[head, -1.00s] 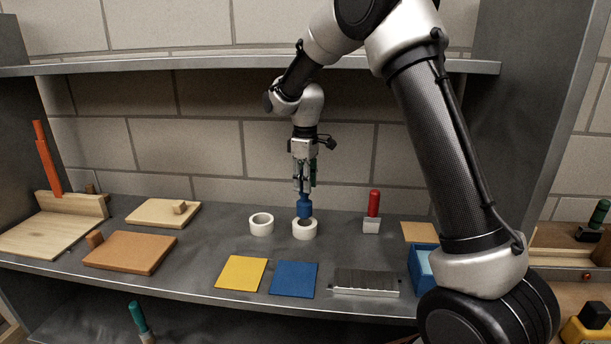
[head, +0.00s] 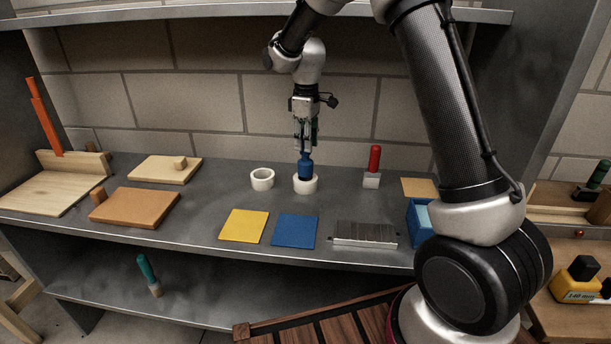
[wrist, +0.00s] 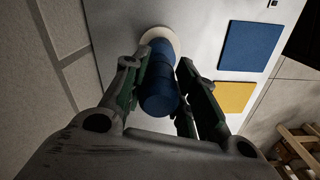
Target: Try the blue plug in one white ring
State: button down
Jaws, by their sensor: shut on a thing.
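The blue plug (head: 305,167) is upright between the fingers of my gripper (head: 305,149), which is shut on its upper part. Its lower end meets the opening of the right white ring (head: 306,186) on the shelf; how deep it sits is hidden. In the wrist view the plug (wrist: 159,92) lies between the two dark fingers, with the white ring (wrist: 171,36) showing around its far end. A second white ring (head: 262,180) lies flat and empty just to the left.
A yellow square (head: 244,226) and a blue square (head: 295,231) lie in front of the rings. A red-handled tool (head: 374,166) stands to the right, with a grey ribbed block (head: 364,234) nearer. Wooden boards (head: 135,207) occupy the left. The shelf above (head: 200,15) limits height.

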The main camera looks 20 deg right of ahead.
jog(key=shift+f, duration=0.2)
dwell(0.3)
jog(key=shift+f, duration=0.1)
dwell(2.6)
jog(key=shift+r, duration=0.25)
dwell(0.5)
jog(key=shift+f, duration=0.3)
dwell(0.4)
jog(key=shift+r, duration=1.15)
dwell(2.1)
